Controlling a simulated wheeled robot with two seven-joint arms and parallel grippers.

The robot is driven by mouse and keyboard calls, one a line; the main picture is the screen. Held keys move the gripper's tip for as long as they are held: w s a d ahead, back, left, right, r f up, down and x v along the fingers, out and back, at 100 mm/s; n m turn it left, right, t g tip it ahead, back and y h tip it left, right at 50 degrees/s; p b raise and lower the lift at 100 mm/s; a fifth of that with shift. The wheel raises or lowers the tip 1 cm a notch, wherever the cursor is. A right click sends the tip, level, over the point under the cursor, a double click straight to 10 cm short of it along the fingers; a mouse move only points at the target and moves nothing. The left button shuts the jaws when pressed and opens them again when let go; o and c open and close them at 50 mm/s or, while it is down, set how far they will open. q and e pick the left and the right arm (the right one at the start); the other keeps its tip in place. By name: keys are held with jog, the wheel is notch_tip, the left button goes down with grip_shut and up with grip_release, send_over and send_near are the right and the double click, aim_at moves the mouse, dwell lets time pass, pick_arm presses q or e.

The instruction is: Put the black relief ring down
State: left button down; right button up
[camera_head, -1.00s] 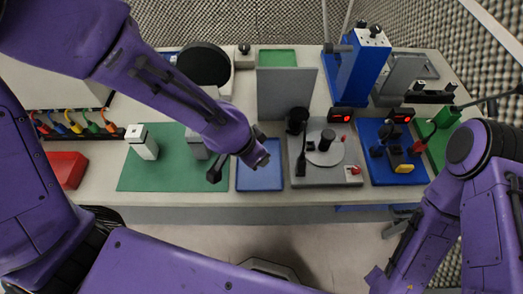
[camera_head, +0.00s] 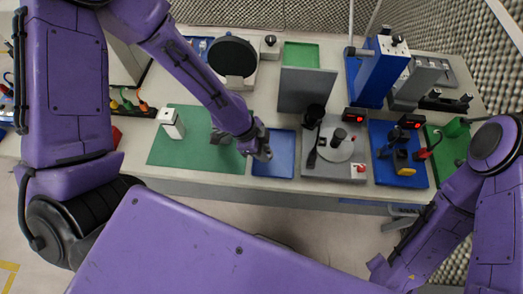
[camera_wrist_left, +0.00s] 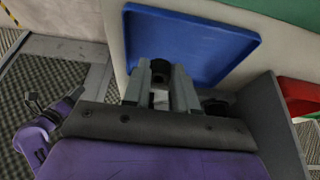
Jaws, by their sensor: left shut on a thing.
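The black relief ring (camera_wrist_left: 160,68) shows as a small dark piece between the fingertips of my left gripper (camera_wrist_left: 164,82) in the left wrist view. The gripper is shut on it, and the fingers hide part of it. Behind it lies the blue tray (camera_wrist_left: 200,40). In the head view my left gripper (camera_head: 261,147) hangs at the left edge of the blue tray (camera_head: 281,163); the ring is too small to make out there. Whether the ring touches the tray, I cannot tell. My right arm is at the lower right, and its fingers are not clear.
A green mat (camera_head: 185,150) with a white-topped block (camera_head: 171,124) is left of the tray. A grey plate with a round disc (camera_head: 340,145) is to its right, and an upright grey panel (camera_head: 305,90) stands behind. A blue board with fixtures (camera_head: 390,175) lies further right.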

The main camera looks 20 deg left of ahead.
pick_arm(q)
jog(key=f, duration=0.1)
jog(key=f+p, duration=0.1)
jog(key=f, duration=0.1)
jog(key=shift+a+f, duration=0.15)
jog(key=shift+a, duration=0.15)
jog(key=shift+w+f, duration=0.2)
jog(key=shift+f, duration=0.15)
jog(key=c, duration=0.9)
grip_release()
jog(key=shift+f, duration=0.1)
jog(key=shift+r, duration=0.3)
jog(key=v, duration=1.1)
jog(key=shift+r, duration=0.35)
jog(key=shift+s+a, duration=0.1)
